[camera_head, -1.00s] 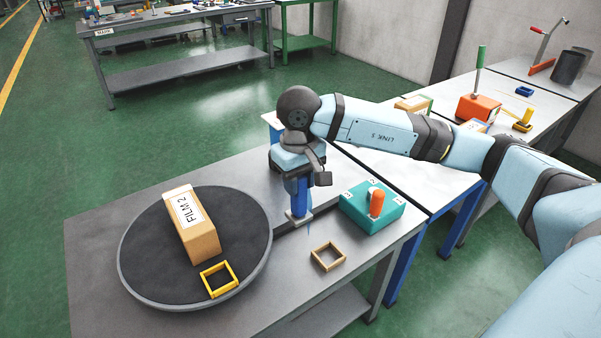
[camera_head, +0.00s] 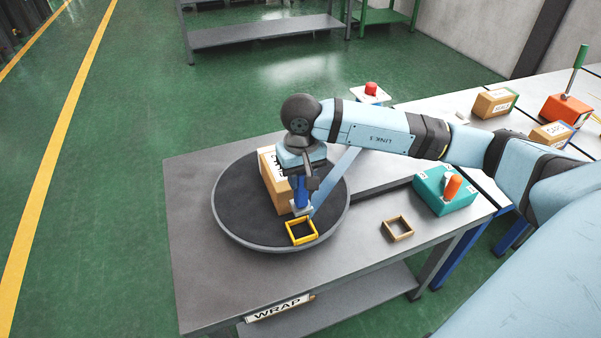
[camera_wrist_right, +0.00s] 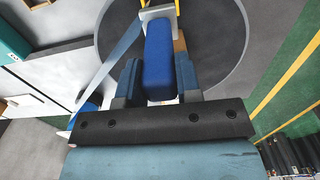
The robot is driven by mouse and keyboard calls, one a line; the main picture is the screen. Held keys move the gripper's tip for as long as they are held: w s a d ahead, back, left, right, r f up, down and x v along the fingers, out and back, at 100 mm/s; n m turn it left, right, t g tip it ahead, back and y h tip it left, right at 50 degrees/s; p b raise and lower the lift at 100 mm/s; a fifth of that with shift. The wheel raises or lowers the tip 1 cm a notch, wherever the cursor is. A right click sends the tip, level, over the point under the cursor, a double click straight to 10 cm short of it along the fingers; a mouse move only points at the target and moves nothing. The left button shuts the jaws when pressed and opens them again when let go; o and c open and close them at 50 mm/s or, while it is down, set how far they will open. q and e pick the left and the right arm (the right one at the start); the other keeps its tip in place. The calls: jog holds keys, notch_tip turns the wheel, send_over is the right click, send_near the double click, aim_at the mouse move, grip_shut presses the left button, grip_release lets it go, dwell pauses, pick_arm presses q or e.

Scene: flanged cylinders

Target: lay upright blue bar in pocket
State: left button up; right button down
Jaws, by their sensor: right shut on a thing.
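My right gripper (camera_head: 302,178) is shut on the blue bar (camera_head: 301,190), which hangs upright below it with a pale square flange (camera_head: 301,209) at its lower end. In the right wrist view the bar (camera_wrist_right: 158,62) sits between the two fingers (camera_wrist_right: 158,80), its flange (camera_wrist_right: 157,13) toward the top. The bar is over the dark turntable, just behind a yellow square frame (camera_head: 288,234). I cannot tell whether the flange touches anything. A wooden square frame (camera_head: 386,232) lies on the grey table to the right. I cannot tell which frame, if either, is the pocket.
A cardboard box (camera_head: 270,183) lies on the turntable (camera_head: 232,220), partly behind my gripper. A teal box with an orange knob (camera_head: 430,190) stands to the right. A pale blue strip (camera_head: 336,180) slants beside the bar. The table's front left (camera_head: 205,285) is clear.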

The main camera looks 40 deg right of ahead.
aim_at(302, 200)
pick_arm(q)
jog(key=shift+d, duration=0.15)
pick_arm(e)
jog(key=shift+d, duration=0.1)
jog(key=shift+f+b, duration=0.15)
jog(key=shift+b, duration=0.35)
jog(key=shift+f+b, duration=0.95)
jog(key=shift+b, duration=0.05)
notch_tip(302, 200, down, 3)
jog(key=b, duration=0.3)
jog(key=shift+f, duration=0.2)
notch_tip(302, 200, down, 2)
jog(key=shift+b, duration=1.05)
jog(key=shift+f, duration=0.15)
pick_arm(q)
jog(key=f, duration=0.4)
jog(key=shift+w+d+f, duration=0.15)
jog(key=shift+w, duration=0.25)
